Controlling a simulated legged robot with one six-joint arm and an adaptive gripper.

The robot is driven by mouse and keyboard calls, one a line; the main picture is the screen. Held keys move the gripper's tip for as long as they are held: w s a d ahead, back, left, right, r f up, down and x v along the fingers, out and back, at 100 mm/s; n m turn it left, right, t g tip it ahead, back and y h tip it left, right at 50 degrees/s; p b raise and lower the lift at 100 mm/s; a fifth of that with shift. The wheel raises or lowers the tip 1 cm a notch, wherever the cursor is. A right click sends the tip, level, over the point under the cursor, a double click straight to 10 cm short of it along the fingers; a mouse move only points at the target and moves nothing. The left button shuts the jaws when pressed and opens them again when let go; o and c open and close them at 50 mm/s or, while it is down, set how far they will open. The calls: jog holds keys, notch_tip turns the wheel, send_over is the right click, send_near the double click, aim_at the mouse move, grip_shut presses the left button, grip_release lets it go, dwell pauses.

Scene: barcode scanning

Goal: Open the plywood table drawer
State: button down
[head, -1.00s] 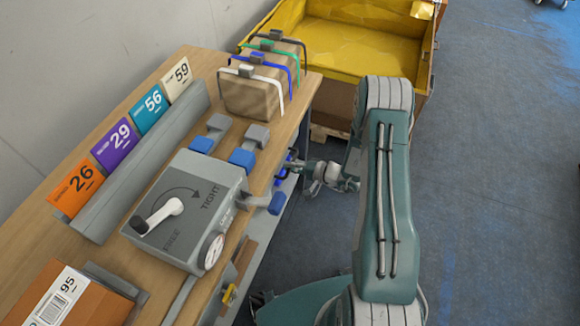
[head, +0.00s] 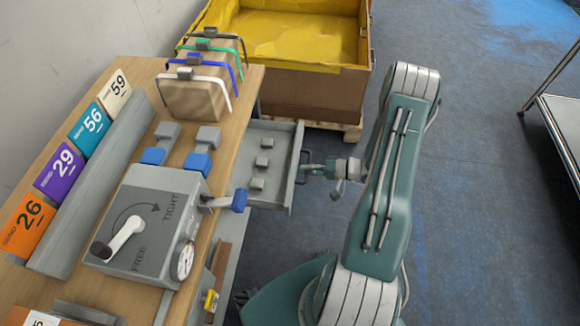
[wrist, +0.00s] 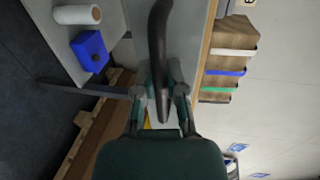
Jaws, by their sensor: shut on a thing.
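The grey drawer (head: 277,140) stands pulled out from the right side of the plywood table (head: 143,78) in the head view. Its inside shows, with several small grey blocks in it. My gripper (head: 322,168) is at the outer face of the drawer front, shut on the dark drawer handle (head: 305,167). In the wrist view the dark handle (wrist: 158,45) runs between the two fingers of my gripper (wrist: 161,100). The drawer's far inner end is hidden under the tabletop.
A grey box with a lever (head: 145,225) and a blue-tipped arm (head: 238,201) sits on the table edge near the drawer. A yellow-lined crate (head: 310,90) stands behind the drawer. A metal-framed table (head: 560,130) is at the far right. The floor between is clear.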

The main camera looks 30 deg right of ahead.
jog(key=shift+s+d+f, duration=0.2)
jog(key=shift+s+d, duration=0.5)
jog(key=shift+d, duration=0.1)
jog(key=c, duration=0.7)
grip_release()
jog(key=shift+w+d+r, duration=0.1)
jog(key=v, duration=1.2)
